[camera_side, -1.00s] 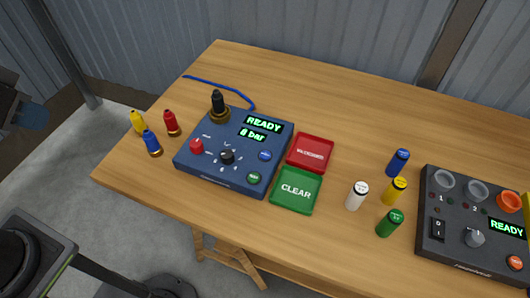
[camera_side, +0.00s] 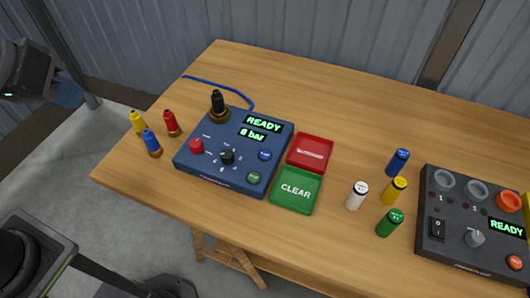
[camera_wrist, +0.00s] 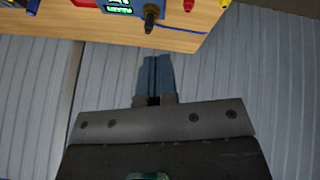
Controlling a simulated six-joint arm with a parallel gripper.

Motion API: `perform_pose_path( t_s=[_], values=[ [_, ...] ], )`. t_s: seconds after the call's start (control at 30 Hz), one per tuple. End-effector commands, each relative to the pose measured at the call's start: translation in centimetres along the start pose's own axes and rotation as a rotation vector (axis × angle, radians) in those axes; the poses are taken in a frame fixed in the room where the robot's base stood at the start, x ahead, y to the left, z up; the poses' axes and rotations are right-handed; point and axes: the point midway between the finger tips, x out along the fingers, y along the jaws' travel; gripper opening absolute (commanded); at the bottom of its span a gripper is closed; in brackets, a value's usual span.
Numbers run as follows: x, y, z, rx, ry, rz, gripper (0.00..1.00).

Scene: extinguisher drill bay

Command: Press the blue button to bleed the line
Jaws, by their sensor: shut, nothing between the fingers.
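The blue button (camera_side: 264,155) is on the right side of the blue control box (camera_side: 190,164), above a green button (camera_side: 253,177). The box's displays (camera_side: 263,124) read "READY" and "8 bar". A red knob (camera_side: 196,146) and a black dial (camera_side: 227,157) are on the same face. My gripper (camera_wrist: 153,62) is shut and empty in the wrist view, with its fingers pointing toward the table edge. The box shows only partly there, at the top. In the side view my arm is at the upper left, well away from the box, and the fingertips are not clear.
Red (camera_side: 324,142) and green (camera_side: 311,180) trays sit right of the box. Several coloured cylinders (camera_side: 357,196) stand beyond them, near a dark panel (camera_side: 430,220). Yellow, blue and red nozzle-like pieces (camera_side: 170,123) stand left of the box. A black fitting (camera_side: 218,103) rises behind it.

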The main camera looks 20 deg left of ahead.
Motion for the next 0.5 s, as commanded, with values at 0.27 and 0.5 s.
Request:
perform_pose_path(
  t_s=[0.27, 0.5],
  values=[
    [5.7, 8.0, -4.8, -0.471, -0.024, 0.172, 0.0],
    [12.1, 14.4, -6.8, -0.915, -0.07, 0.257, 0.0]
  ],
)
